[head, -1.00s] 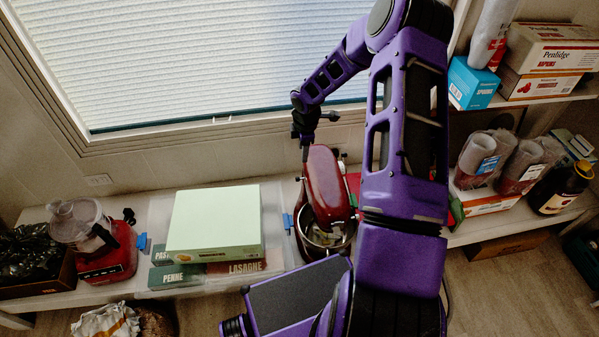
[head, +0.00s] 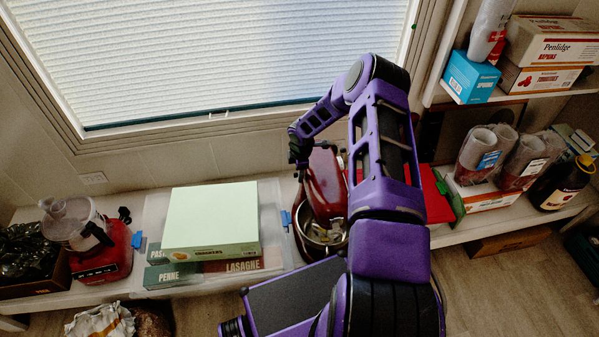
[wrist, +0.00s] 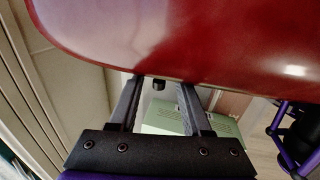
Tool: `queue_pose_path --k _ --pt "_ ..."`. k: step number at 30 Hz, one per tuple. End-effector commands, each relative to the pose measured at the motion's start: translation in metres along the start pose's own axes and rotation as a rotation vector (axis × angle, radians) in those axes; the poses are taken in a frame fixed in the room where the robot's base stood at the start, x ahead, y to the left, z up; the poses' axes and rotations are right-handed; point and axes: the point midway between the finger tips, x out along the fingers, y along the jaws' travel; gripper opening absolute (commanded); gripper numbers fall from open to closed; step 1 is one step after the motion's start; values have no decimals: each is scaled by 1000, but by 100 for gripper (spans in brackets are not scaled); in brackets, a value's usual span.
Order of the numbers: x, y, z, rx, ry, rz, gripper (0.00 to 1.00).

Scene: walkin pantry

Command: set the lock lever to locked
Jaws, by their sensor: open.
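A red stand mixer (head: 325,184) with a metal bowl (head: 318,238) stands on the low shelf. Its glossy red head (wrist: 190,35) fills the top of the wrist view. A small black knob (wrist: 159,86), seemingly the lock lever, shows at the lower edge of the head. My gripper (wrist: 164,92) is open, its two fingers pointing at the mixer with the knob between their tips in the picture. Whether they touch it I cannot tell. In the head view my gripper (head: 299,160) is at the mixer's left, rear side, and the lever cannot be made out.
A clear bin with a pale green box (head: 212,220) stands left of the mixer. A red food processor (head: 95,245) is farther left. A red item (head: 430,195) and packs of cups (head: 480,155) are to the right. The window wall is close behind my gripper.

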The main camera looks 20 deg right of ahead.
Motion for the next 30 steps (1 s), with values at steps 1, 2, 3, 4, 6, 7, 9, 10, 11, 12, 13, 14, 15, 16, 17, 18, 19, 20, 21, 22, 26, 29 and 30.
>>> queue_pose_path --k 1,2,3,4,6,7,9,10,11,12,13,14,15,16,17,18,19,20,21,22,26,29,30 --pt "0 0 0 0 0 0 48" --pt "0 0 0 0 0 0 48" --pt "0 0 0 0 0 0 48" --pt "0 0 0 0 0 0 48" --pt "0 0 0 0 0 0 48" --pt "0 0 0 0 0 0 45" --pt "0 0 0 0 0 0 32" --pt "0 0 0 0 0 0 27" --pt "0 0 0 0 0 0 21" --pt "0 0 0 0 0 0 14" --pt "0 0 0 0 0 0 9" --pt "0 0 0 0 0 0 3" --pt "0 0 0 0 0 0 0" --pt "0 0 0 0 0 0 0" --pt "0 0 0 0 0 0 0" --pt "0 0 0 0 0 0 0" --pt "0 0 0 0 0 0 0" --pt "0 0 0 0 1 0 0" --pt "0 0 -1 0 1 0 0" --pt "0 0 -1 0 1 0 0" --pt "0 0 -1 0 2 0 0" --pt "0 0 -2 -1 3 1 0" --pt "0 0 -2 -1 3 1 0"
